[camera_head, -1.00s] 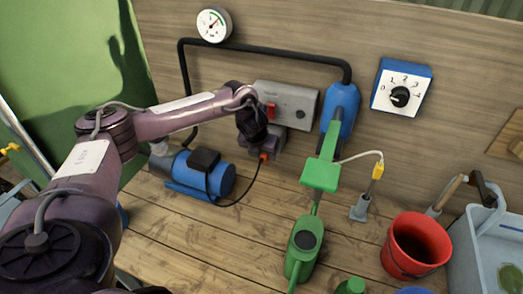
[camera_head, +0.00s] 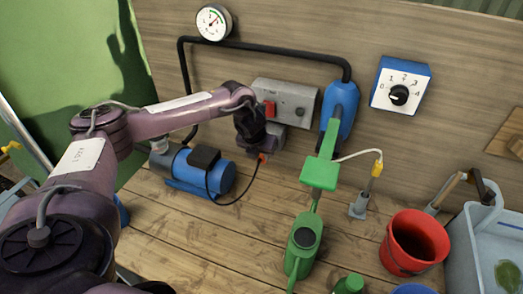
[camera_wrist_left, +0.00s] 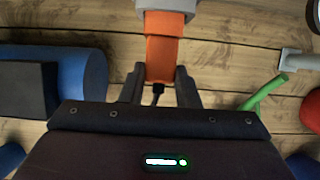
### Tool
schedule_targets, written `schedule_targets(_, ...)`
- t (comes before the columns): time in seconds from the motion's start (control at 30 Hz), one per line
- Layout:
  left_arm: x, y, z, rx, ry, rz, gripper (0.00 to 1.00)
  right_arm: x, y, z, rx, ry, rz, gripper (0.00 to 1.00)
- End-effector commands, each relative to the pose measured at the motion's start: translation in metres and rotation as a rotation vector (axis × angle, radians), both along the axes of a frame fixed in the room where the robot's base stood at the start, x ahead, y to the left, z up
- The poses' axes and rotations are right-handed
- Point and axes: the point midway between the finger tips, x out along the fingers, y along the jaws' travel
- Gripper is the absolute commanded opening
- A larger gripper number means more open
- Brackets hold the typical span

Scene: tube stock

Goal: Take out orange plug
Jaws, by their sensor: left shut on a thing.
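The orange plug (camera_wrist_left: 161,52) is between the fingers of my left gripper (camera_wrist_left: 160,78) in the left wrist view. Its far end meets a pale grey socket collar (camera_wrist_left: 166,6) at the top of that view; I cannot tell how deep it sits. In the head view only a small orange bit of the plug (camera_head: 262,157) shows below my left gripper (camera_head: 261,146), which is in front of the grey box (camera_head: 299,93) with a red switch (camera_head: 269,108). A black cable runs from the plug to the blue pump (camera_head: 205,176). My right gripper is not in view.
A blue unit (camera_head: 342,103) hangs right of the box, with a green watering can (camera_head: 304,239) below it. A red bucket (camera_head: 416,243) and a pale blue basin (camera_head: 456,240) stand at right. Bare planks lie between the pump and the can.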

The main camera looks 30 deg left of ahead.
Motion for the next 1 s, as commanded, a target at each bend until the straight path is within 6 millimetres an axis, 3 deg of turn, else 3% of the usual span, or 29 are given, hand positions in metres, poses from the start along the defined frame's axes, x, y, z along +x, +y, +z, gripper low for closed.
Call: schedule_targets(1.0, -0.03, -0.007, 0.001, 0.0, -0.001, 0.0, 0.03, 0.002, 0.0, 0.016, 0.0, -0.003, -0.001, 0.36)
